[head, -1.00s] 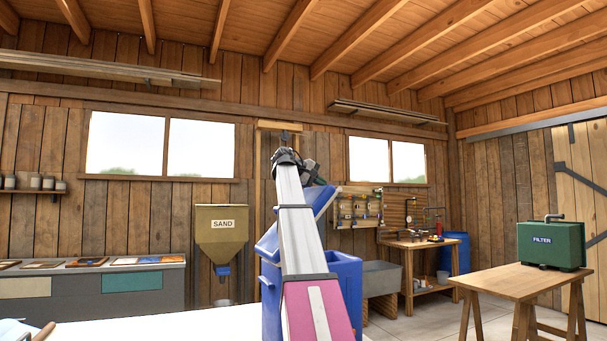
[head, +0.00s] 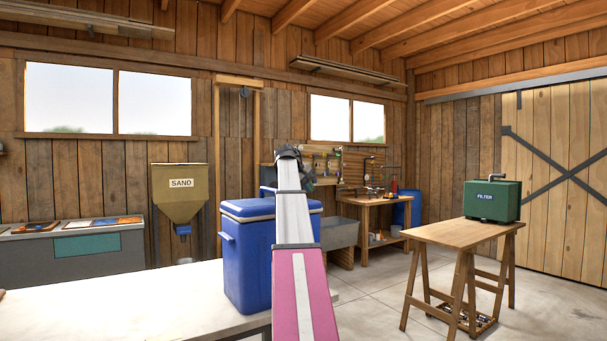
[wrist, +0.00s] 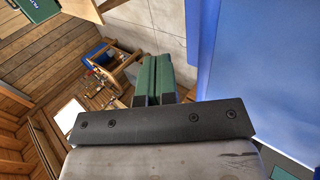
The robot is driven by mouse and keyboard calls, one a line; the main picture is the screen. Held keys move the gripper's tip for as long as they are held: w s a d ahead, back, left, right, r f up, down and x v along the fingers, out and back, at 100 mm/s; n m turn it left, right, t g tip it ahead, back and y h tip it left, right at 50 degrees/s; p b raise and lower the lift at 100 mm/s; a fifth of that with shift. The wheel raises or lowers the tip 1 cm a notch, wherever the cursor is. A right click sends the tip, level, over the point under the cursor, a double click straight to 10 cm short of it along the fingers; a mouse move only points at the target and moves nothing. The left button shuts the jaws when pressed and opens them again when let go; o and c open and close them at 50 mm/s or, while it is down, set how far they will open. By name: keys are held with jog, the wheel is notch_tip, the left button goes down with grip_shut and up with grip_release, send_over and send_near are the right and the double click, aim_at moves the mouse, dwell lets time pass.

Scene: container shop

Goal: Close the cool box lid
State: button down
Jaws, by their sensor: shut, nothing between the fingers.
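The blue cool box (head: 246,262) stands on the white-topped bench in the head view. Its lid (head: 245,208) lies down over the box top and looks level; my arm hides its right part, so I cannot tell if it is fully seated. My arm reaches across in front of the box, and its far end rises above the lid. In the wrist view, my gripper (wrist: 157,62) has its green fingers together with nothing between them. A large blue surface (wrist: 260,65), seemingly the cool box, fills the right side there, apart from the fingertips.
A wooden trestle table (head: 470,236) with a green filter case (head: 491,202) stands at right. A sand hopper (head: 180,195) hangs behind left. Floor is open between box and trestle table.

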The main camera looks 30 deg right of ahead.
aim_at(310, 200)
jog(key=shift+y, duration=0.8)
jog(key=f, duration=0.4)
jog(key=shift+d+f, duration=0.4)
jog(key=shift+s+a+f, duration=0.1)
jog(key=shift+s+f, duration=0.05)
jog(key=shift+f, duration=0.45)
jog(key=shift+r, duration=0.35)
notch_tip(310, 200, up, 15)
jog(key=shift+d+f, duration=0.2)
